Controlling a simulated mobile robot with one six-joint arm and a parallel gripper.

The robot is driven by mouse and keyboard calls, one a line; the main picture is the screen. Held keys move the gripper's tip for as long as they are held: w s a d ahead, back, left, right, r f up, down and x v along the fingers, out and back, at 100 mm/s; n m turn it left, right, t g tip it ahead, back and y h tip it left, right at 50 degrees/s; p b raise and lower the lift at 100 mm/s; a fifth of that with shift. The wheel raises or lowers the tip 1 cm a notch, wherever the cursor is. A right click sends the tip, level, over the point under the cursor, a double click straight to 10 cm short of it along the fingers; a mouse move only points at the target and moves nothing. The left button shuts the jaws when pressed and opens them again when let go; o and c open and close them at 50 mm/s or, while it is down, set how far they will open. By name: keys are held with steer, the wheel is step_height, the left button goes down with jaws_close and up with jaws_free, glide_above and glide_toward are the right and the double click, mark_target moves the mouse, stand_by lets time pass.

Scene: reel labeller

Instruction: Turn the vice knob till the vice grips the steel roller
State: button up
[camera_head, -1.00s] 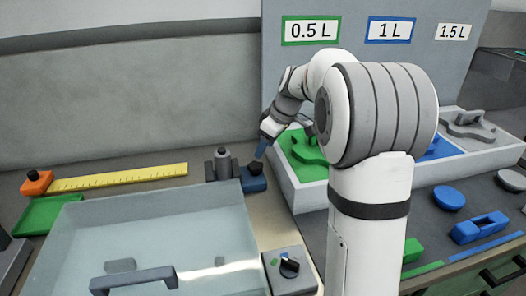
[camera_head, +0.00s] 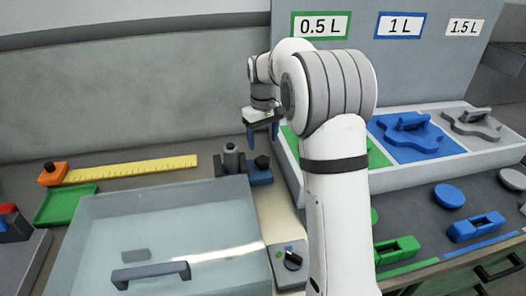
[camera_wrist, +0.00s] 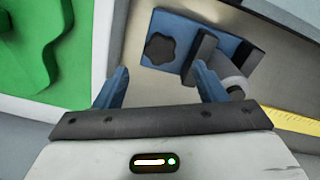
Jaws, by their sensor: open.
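The blue vice (camera_head: 262,177) stands on the bench behind the clear-lidded box, with its dark knob (camera_head: 262,162) on top. In the wrist view, the knob is star-shaped (camera_wrist: 159,49) on the blue vice body (camera_wrist: 178,22). The grey steel roller (camera_head: 231,158) stands upright left of the knob, beside a dark jaw. The roller also shows in the wrist view (camera_wrist: 236,84), partly hidden by my right finger. I cannot tell whether the jaw touches it. My gripper (camera_head: 262,139) points down above the knob, open and empty, its fingertips (camera_wrist: 160,70) apart from the vice.
A white tray (camera_head: 345,184) with green, blue and grey parts stands right of the vice. The clear-lidded box (camera_head: 165,225) fills the front left. A yellow ruler (camera_head: 130,168) lies left of the vice. A dial box (camera_head: 290,266) is in front.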

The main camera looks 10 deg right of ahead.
mark_target(262, 160)
step_height(262, 160, down, 7)
steer(key=shift+f, duration=0.2)
steer(key=shift+c, duration=0.2)
steer(key=c, duration=0.9)
steer(key=shift+c, duration=0.2)
steer(key=shift+m, duration=0.3)
steer(key=m, duration=0.3)
steer(key=shift+a+m+p, duration=0.1)
steer(key=shift+m+p, duration=0.35)
steer(key=shift+m, duration=1.55)
